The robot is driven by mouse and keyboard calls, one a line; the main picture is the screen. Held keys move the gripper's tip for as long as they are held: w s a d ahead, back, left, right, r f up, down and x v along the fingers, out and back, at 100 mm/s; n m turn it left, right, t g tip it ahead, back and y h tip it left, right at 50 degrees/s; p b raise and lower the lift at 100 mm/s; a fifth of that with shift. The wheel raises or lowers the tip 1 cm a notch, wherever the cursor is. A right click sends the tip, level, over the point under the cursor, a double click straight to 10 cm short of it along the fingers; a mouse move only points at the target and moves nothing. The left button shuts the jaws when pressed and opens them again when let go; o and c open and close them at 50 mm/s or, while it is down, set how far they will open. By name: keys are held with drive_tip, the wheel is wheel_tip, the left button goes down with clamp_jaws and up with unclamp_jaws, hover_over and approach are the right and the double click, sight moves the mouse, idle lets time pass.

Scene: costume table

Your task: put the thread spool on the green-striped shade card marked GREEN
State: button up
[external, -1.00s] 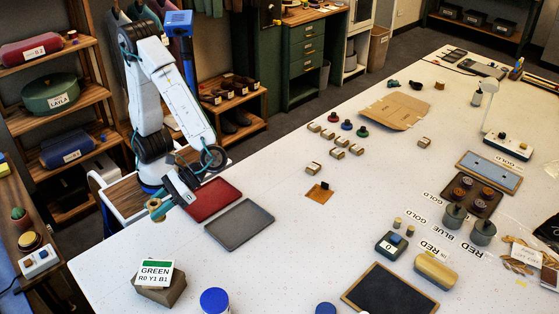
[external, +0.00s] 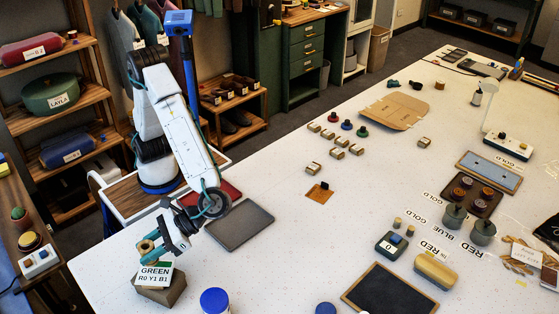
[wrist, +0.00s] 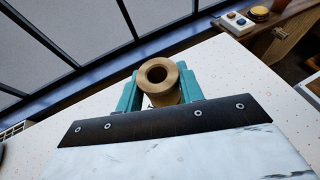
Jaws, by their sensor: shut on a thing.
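The tan thread spool (external: 147,246) is held between the teal fingers of my gripper (external: 152,250), which is shut on it. In the wrist view, the spool (wrist: 168,93) shows its round end and centre hole between the fingertips. The white shade card marked GREEN (external: 153,278) rests tilted on a brown block (external: 162,295) at the table's front left. In the external view the spool is just above and behind the card's top edge, and the gripper hides part of its green stripe. I cannot tell whether spool and card touch. The card does not show in the wrist view.
A grey mat (external: 240,225) and a red mat (external: 222,191) lie behind and right of my gripper. A blue-lidded jar (external: 214,301) stands right of the card.

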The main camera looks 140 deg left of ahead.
sight(152, 262)
drive_tip(key=shift+w+d+f, duration=0.2)
drive_tip(key=shift+w+d, duration=0.05)
drive_tip(key=shift+w, duration=0.3)
drive_tip(key=shift+f, duration=1.6)
drive_tip(key=shift+s, duration=0.1)
drive_tip(key=shift+f, duration=0.15)
drive_tip(key=o, duration=1)
